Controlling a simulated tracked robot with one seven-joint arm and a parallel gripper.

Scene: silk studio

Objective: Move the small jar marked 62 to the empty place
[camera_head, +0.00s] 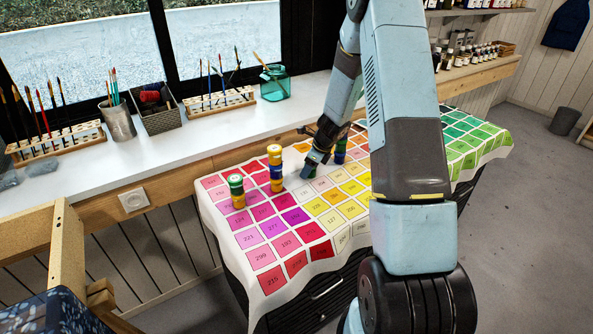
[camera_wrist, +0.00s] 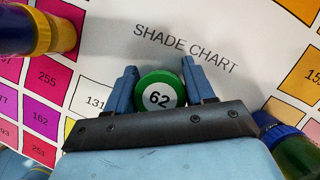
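The small jar marked 62 (camera_wrist: 159,93) has a green lid with a white number disc. In the wrist view it sits between the fingers of my gripper (camera_wrist: 160,82), with no clear gap on either side, so my gripper looks shut on it. In the head view my gripper (camera_head: 312,168) is low over the back part of the shade chart (camera_head: 213,195) and mostly hides the jar. I cannot tell whether the jar touches the cloth. No spot in view is clearly marked as the empty place.
A tall yellow and blue jar stack (camera_head: 276,168) and a shorter green-topped stack (camera_head: 237,190) stand left of my gripper. Blue and green jars (camera_head: 340,151) stand close on its right. Behind, the white counter (camera_head: 190,140) holds brush racks and pots. The chart's front is clear.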

